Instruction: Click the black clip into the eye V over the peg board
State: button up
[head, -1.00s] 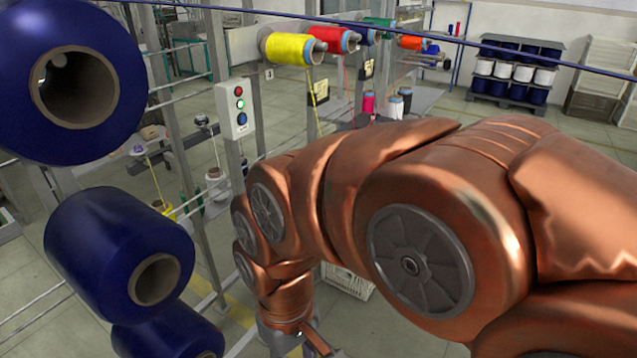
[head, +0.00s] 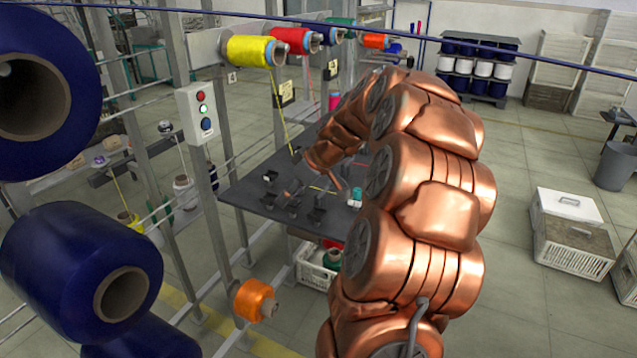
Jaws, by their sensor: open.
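The dark peg board (head: 245,197) is a flat table-like surface in the middle of the head view, behind and left of my arm. Several small black holders or clips stand on it, one of them at its left (head: 270,178). I cannot tell which is the task's black clip. A yellow thread (head: 281,115) runs down from the yellow spool towards the board. The eye V is too small to make out. My gripper (head: 338,182) is small in the picture, low over the board's middle, and open. I see nothing held in it.
A yellow spool (head: 248,51) and a red spool (head: 289,41) sit on a rack above the board. Large blue spools (head: 85,262) fill the left foreground. An orange spool (head: 254,300) is below. White crates (head: 567,206) stand right on open floor.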

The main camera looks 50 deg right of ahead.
jog(key=t+h, duration=0.1)
send_near(301, 203)
jog(key=x, duration=0.6)
jog(key=shift+w+a+r, duration=0.2)
jog(key=shift+w, duration=0.05)
jog(key=shift+b+x, duration=1.1)
jog(key=shift+x, duration=0.3)
jog(key=shift+w+r, duration=0.15)
grip_shut()
jog(key=shift+s+d+r+b, duration=0.15)
jog(key=shift+s+d+b, duration=0.1)
jog(key=shift+s+b, duration=0.5)
jog(key=shift+s+d+r+b, duration=0.15)
jog(key=shift+s+r+b, duration=0.2)
jog(key=shift+s, duration=0.3)
jog(key=shift+s+d+r+b, duration=0.25)
jog(key=shift+s+r, duration=0.1)
jog(key=shift+s, duration=0.3)
